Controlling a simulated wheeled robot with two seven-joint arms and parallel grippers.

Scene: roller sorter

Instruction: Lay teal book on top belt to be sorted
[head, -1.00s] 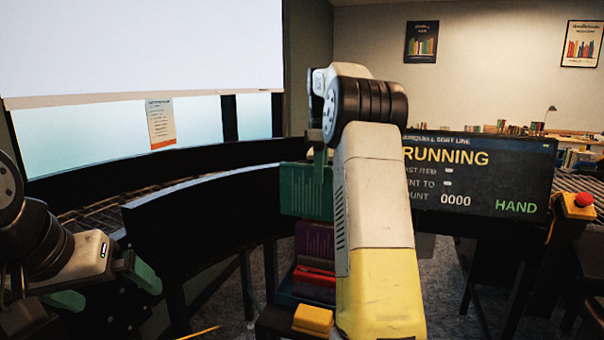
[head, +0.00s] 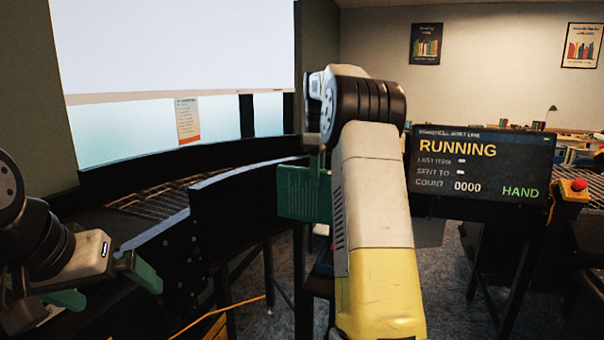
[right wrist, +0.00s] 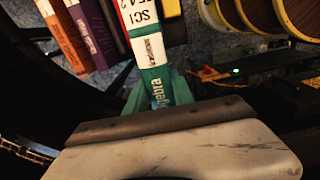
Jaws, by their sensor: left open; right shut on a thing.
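The teal book (head: 297,193) hangs from my right gripper (head: 318,165) in the middle of the head view, partly hidden behind my right arm. My right gripper is shut on it. In the right wrist view the teal book (right wrist: 155,85) shows its spine with a white label, between the green fingertips. The roller belt (head: 150,202) curves behind a dark side wall, left of the book; the book is apart from it. My left gripper (head: 105,282) is open and empty at the lower left.
A sign reading RUNNING and HAND (head: 480,175) stands right of my right arm, near a red stop button (head: 579,185) on a yellow box. Other books (right wrist: 75,35) show in the right wrist view. An orange cable (head: 215,318) lies low down.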

